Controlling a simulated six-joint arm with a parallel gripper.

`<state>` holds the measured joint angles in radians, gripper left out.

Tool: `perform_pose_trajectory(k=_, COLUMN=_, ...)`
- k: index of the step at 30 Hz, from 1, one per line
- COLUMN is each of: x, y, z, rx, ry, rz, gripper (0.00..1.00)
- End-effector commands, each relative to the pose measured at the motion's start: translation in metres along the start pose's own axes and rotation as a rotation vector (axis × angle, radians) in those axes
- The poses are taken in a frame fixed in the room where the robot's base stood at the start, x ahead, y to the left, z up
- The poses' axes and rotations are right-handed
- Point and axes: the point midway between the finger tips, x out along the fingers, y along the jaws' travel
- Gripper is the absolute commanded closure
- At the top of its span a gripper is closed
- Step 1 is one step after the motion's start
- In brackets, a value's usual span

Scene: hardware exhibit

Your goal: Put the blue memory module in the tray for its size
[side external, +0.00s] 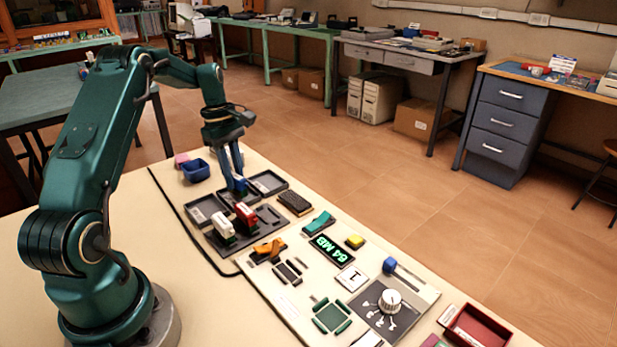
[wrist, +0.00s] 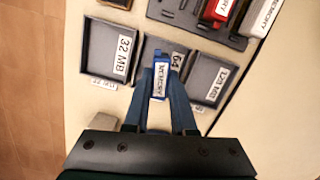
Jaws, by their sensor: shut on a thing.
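My gripper (side external: 237,178) points down, its blue fingers shut on the blue memory module (wrist: 160,78). The module carries a white "MEMORY" label and also shows between the fingertips in the side view (side external: 240,185). It is over or inside the middle tray (wrist: 178,49), whose label reads "64", partly hidden by the module. I cannot tell whether it touches the tray floor. The "32 MB" tray (wrist: 100,48) is on the left and the "128 MB" tray (wrist: 208,77) on the right in the wrist view; both look empty. A lit display (side external: 331,249) reads "64 MB".
A red module (side external: 246,214) and a white module (side external: 222,223) stand in the dark rack in front of the trays. A blue bin (side external: 195,171) stands behind left. A panel (side external: 420,296) with a knob (side external: 390,299) and a red tray (side external: 478,328) lie to the right.

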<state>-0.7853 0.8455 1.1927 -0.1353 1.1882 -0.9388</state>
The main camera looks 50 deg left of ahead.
Motion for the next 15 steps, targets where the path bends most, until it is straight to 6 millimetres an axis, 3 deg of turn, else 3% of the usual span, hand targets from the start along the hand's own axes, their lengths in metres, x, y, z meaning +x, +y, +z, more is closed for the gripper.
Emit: perform_pose_trajectory(k=15, x=0.0060, y=-0.0001, z=-0.0008, rx=0.000, ry=-0.001, rz=-0.001, gripper=1.00)
